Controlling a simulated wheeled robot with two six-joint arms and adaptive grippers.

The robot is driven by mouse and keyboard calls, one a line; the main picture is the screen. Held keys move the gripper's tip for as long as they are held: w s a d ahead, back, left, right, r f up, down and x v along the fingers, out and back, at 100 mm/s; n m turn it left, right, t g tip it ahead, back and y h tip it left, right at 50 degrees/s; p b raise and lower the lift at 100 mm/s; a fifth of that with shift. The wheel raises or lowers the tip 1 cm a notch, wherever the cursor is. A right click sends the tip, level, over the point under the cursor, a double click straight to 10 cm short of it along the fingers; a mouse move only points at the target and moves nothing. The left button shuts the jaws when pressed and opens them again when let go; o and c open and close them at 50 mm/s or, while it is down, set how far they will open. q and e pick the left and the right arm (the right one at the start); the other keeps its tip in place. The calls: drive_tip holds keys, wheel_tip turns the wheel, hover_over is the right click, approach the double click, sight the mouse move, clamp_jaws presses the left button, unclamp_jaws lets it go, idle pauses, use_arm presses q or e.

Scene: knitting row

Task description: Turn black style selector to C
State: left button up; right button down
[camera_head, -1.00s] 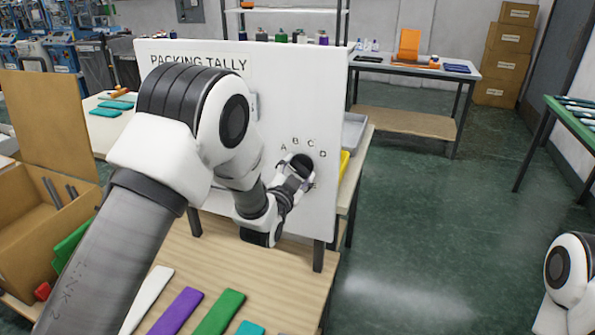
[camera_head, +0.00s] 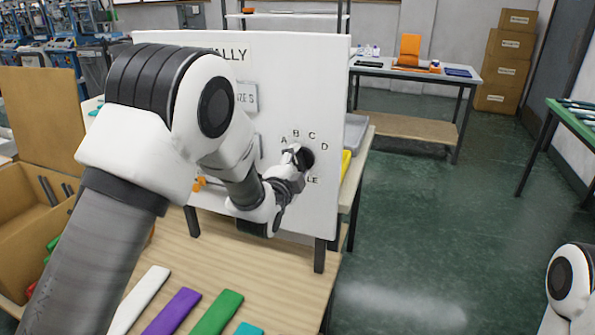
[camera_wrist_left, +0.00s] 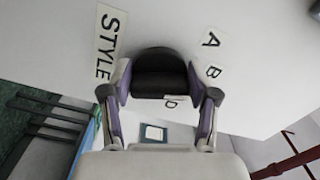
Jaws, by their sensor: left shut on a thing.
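The black style selector (camera_head: 306,159) is a round knob on the white upright panel (camera_head: 305,75), with the letters A, B, C and D in an arc above it. My left gripper (camera_head: 296,160) reaches it from the left. In the left wrist view the two fingers of the gripper (camera_wrist_left: 158,90) are on either side of the knob (camera_wrist_left: 158,70), shut on it. Another letter is partly hidden by the knob and fingers. Which letter the selector points to cannot be told.
Below the panel is a wooden table (camera_head: 255,265) with white, purple, green and teal strips. A cardboard box (camera_head: 25,225) stands at the left. Part of my right arm (camera_head: 570,280) shows at lower right.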

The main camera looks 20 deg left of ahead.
use_arm(q)
drive_tip(key=m+b, duration=0.2)
drive_tip(key=m, duration=0.2)
drive_tip(key=shift+r+m+b, duration=0.1)
drive_tip(key=shift+m+b, duration=0.65)
drive_tip(key=shift+m, duration=0.85)
drive_tip(key=o, duration=1.1)
drive_tip(key=shift+s, duration=0.15)
drive_tip(key=s, duration=1.1)
drive_tip(key=shift+s+a, duration=0.15)
drive_tip(key=shift+s, duration=0.2)
